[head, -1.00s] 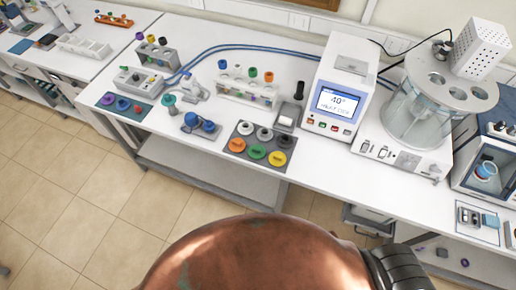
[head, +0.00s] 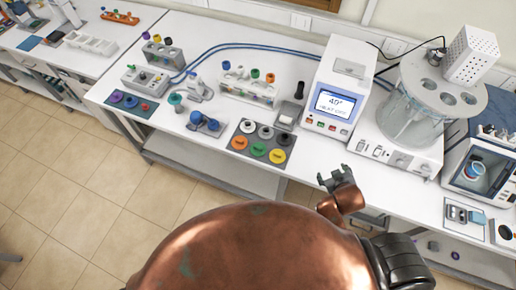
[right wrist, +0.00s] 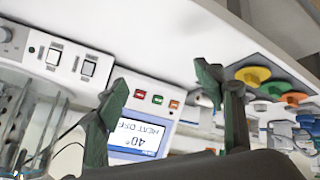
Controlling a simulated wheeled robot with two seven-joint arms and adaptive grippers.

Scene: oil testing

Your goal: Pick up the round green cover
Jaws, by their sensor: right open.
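The round green cover (head: 258,149) lies on a dark grey mat (head: 236,157), in the front row between an orange cover (head: 239,142) and a yellow cover (head: 277,156). My right gripper (head: 334,176) is open and empty, in front of the bench edge and to the right of the mat. In the right wrist view its two fingers (right wrist: 163,88) stand apart with nothing between them. My left gripper is not in view.
Behind the green cover on the mat are grey and white covers (head: 265,132). A white heater with a screen (head: 335,102) and a glass bath (head: 415,115) stand to the right. A tube rack (head: 247,90) stands behind. A strip of bench front is clear.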

